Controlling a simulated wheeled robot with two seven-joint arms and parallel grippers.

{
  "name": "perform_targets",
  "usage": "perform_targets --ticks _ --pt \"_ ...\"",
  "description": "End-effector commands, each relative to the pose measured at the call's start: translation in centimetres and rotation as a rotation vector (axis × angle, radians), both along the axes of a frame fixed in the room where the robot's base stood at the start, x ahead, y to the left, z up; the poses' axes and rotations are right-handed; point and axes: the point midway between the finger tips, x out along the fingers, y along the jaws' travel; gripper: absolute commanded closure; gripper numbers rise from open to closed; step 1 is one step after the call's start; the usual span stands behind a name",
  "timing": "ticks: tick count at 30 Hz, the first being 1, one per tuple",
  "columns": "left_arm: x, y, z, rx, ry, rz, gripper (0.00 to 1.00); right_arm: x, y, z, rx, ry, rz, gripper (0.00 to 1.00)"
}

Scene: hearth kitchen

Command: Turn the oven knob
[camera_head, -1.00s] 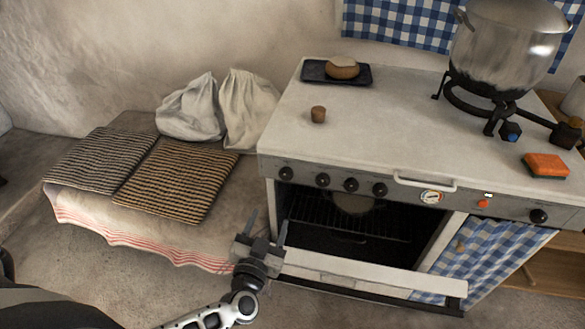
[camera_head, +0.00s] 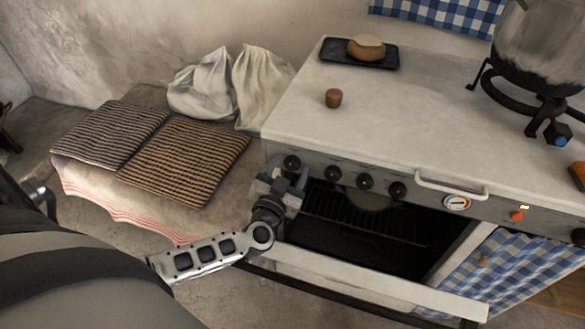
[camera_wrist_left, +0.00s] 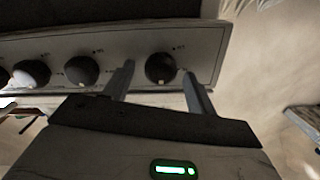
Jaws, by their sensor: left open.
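The oven's front panel carries a row of dark round knobs. The leftmost knob (camera_head: 291,162) is at the panel's left end in the head view. My left gripper (camera_head: 284,178) is open right in front of it. In the left wrist view the end knob (camera_wrist_left: 160,68) shows between the two spread fingers of my left gripper (camera_wrist_left: 158,75). I cannot tell whether either finger touches it. Other knobs (camera_head: 365,181) sit to its right in the head view. My right gripper is not in view.
The oven door (camera_head: 370,281) hangs open below the panel, under my left gripper's right side. A towel rail (camera_head: 450,190) and a dial (camera_head: 457,203) lie further right. A bench with striped cushions (camera_head: 185,160) and sacks (camera_head: 262,85) is at left.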

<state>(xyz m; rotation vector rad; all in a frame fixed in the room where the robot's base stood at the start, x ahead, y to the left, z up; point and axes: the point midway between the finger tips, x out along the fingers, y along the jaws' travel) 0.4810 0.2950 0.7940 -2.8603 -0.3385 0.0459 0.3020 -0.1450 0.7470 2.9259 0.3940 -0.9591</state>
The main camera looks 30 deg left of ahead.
Motion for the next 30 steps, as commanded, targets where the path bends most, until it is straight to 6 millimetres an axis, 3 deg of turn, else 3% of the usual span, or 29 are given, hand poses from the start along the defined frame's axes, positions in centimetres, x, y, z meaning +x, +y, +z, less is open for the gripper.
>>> perform_targets --ticks 5,10,20,30 --pt "0.01 0.00 0.05 0.000 0.000 0.000 0.43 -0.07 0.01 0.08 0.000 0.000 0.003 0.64" --pt "0.01 -0.01 0.04 -0.001 0.000 0.000 0.88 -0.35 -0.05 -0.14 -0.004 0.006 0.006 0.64" --pt "-0.01 0.01 0.08 -0.027 -0.006 0.002 0.88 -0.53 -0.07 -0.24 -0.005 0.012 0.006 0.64" --pt "-0.06 0.06 0.12 -0.223 -0.051 0.002 0.88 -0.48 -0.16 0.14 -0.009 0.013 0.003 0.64"
